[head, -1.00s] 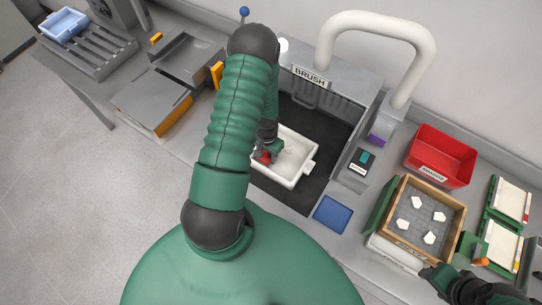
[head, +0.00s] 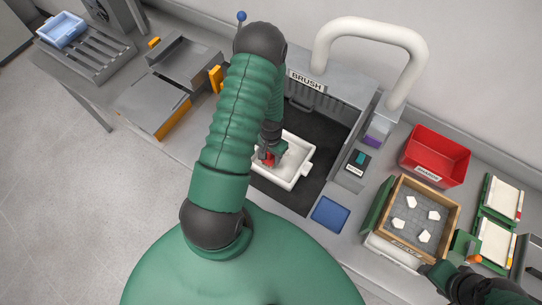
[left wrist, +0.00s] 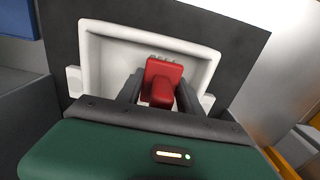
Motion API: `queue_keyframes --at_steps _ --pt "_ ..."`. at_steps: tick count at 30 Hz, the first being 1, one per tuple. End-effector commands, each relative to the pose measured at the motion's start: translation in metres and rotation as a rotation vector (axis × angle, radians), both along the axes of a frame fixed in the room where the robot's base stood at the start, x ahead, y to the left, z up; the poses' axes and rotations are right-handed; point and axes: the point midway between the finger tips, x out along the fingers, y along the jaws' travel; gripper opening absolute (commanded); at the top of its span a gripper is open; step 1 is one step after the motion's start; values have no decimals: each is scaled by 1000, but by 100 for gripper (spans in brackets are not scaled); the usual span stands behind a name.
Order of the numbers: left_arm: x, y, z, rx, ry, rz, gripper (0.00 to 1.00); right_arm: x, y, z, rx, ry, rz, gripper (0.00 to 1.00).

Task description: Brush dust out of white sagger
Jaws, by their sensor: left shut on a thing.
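The white sagger (head: 290,178) is a shallow white tray with side lugs, lying on the dark mat of the brushing station. In the left wrist view the sagger (left wrist: 97,57) shows behind my fingers. My left gripper (head: 268,158) is over the left part of the sagger. In the left wrist view the left gripper (left wrist: 160,92) is shut on a red brush (left wrist: 165,72). The brush's bristles are hidden, so I cannot tell whether they touch the floor of the sagger. My right gripper (head: 428,272) is at the lower right by the wooden sieve; its jaws are unclear.
The station marked BRUSH (head: 307,82) has a white hose (head: 415,50) arching over it. A blue pad (head: 331,213) lies in front. To the right are a red bin (head: 436,157) and a wooden sieve box (head: 455,215) with several white pieces. Metal trays stand at left.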

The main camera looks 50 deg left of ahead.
Motion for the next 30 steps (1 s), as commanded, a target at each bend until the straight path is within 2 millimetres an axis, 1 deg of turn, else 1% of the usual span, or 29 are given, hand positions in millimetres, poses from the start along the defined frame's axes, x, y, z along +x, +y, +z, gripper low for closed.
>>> queue_keyframes --at_steps 1,6,15,17,24,30 --pt "0 0 12 0 0 0 5 0 0 10 0 0 0 45" --pt "0 0 29 0 1 0 5 0 0 24 0 0 0 45" --pt "0 0 28 0 1 0 5 0 0 23 0 0 0 45" --pt "0 0 32 0 0 0 5 0 0 26 0 0 0 45" --pt "0 0 59 0 -1 1 5 0 0 47 0 0 0 45" --pt "0 0 58 0 0 0 5 0 0 46 0 0 0 45"
